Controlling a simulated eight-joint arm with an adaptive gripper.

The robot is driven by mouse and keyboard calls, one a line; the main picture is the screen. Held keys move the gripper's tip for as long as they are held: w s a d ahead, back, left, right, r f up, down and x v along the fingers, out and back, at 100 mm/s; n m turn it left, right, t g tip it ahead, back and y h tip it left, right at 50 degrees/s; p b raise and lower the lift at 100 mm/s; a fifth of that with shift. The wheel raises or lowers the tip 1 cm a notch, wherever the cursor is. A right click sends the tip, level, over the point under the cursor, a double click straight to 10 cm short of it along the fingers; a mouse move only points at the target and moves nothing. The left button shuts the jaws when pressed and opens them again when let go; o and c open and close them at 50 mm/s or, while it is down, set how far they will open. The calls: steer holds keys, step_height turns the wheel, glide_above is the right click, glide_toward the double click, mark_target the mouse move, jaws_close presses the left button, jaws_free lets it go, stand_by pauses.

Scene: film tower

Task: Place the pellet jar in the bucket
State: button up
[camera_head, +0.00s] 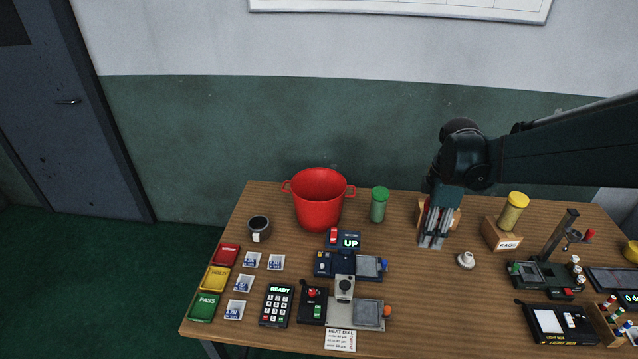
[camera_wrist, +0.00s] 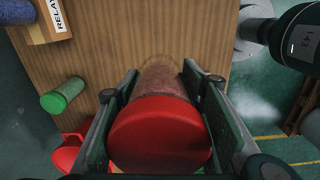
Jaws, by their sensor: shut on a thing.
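My gripper (camera_head: 434,241) is over the table, right of the bucket. In the wrist view its two fingers (camera_wrist: 160,115) are shut on a jar with a red lid (camera_wrist: 158,138) and a dull reddish-brown body, which I take for the pellet jar; no label shows. In the head view the jar is mostly hidden by the gripper, and I cannot tell its height over the table. The red bucket (camera_head: 318,212) stands upright at the back left of the table, its mouth open upward. It also shows partly in the wrist view (camera_wrist: 66,156).
A green jar (camera_head: 378,207) stands between the bucket and my gripper. A wooden box (camera_head: 454,219) is behind the gripper; a yellow jar (camera_head: 513,213) is at another box (camera_head: 502,238) on the right. A mug (camera_head: 259,228) stands left of the bucket. Devices crowd the front.

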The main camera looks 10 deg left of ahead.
steer(key=w+a+f+m+p, duration=0.1)
steer(key=w+a, duration=2.9)
steer(key=a, duration=0.4)
step_height(320, 180, down, 12)
steer(key=shift+a+r, duration=0.2)
steer(key=shift+r, duration=0.05)
steer(key=shift+f+b, duration=0.3)
steer(key=shift+f, duration=2.85)
steer(key=shift+f, duration=0.1)
steer(key=shift+f, duration=1.75)
